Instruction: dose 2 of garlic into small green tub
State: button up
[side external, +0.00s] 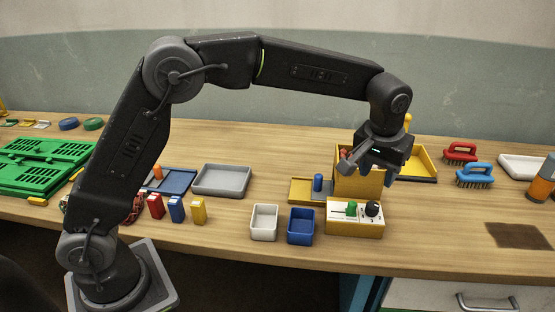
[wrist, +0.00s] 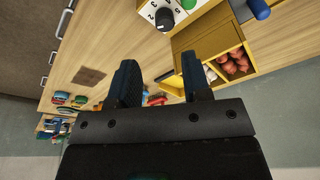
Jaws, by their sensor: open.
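A yellow divided bin (side external: 358,183) stands on the bench behind a control box. In the wrist view the bin (wrist: 208,42) has one compartment of reddish-brown lumps (wrist: 235,62) and one with whitish pieces (wrist: 210,74), possibly garlic, partly hidden by a finger. The control box (side external: 354,229) has a white panel with a green knob (side external: 351,208) and a black dial (side external: 372,209); the dial also shows in the wrist view (wrist: 164,18). My gripper (side external: 366,167) is open and empty, above the bin, its fingers apart in the wrist view (wrist: 160,60). I cannot make out a small green tub.
A white tub (side external: 264,222) and a blue tub (side external: 301,226) stand left of the control box. A blue-handled yellow and grey piece (side external: 318,184) lies beside the bin. Brushes (side external: 474,176) are at right, a green crate (side external: 35,160) at far left. Bench front right is mostly clear.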

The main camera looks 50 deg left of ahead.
jog(key=a+m+h, duration=0.1)
jog(key=m, duration=0.2)
jog(key=m+t+h, duration=0.1)
jog(key=m+h, duration=0.2)
jog(key=m, duration=0.5)
send_near(373, 204)
jog(key=x, duration=0.9)
jog(key=shift+d+f+n+y, duration=0.2)
jog(key=shift+f+n+y, duration=0.1)
jog(key=shift+n, duration=0.1)
jog(key=n, duration=0.3)
jog(key=shift+r+t+y, duration=0.15)
jog(key=shift+t+y, duration=0.25)
jog(key=n+y, duration=0.1)
jog(key=n, duration=0.3)
jog(key=shift+y, duration=0.3)
jog(key=s+v, duration=0.1)
jog(key=v, duration=1.3)
jog(key=s+a+r+n+h, duration=0.1)
jog(key=s+n, duration=0.1)
jog(key=s, duration=0.4)
jog(key=s+a+r+n+h, duration=0.1)
jog(key=s+a+r+n, duration=0.1)
jog(key=s, duration=0.3)
jog(key=s+a+r+n+h, duration=0.1)
jog(key=s+a+r+n, duration=0.1)
jog(key=s+n, duration=0.2)
jog(key=shift+s+t, duration=0.4)
jog(key=shift+s, duration=0.9)
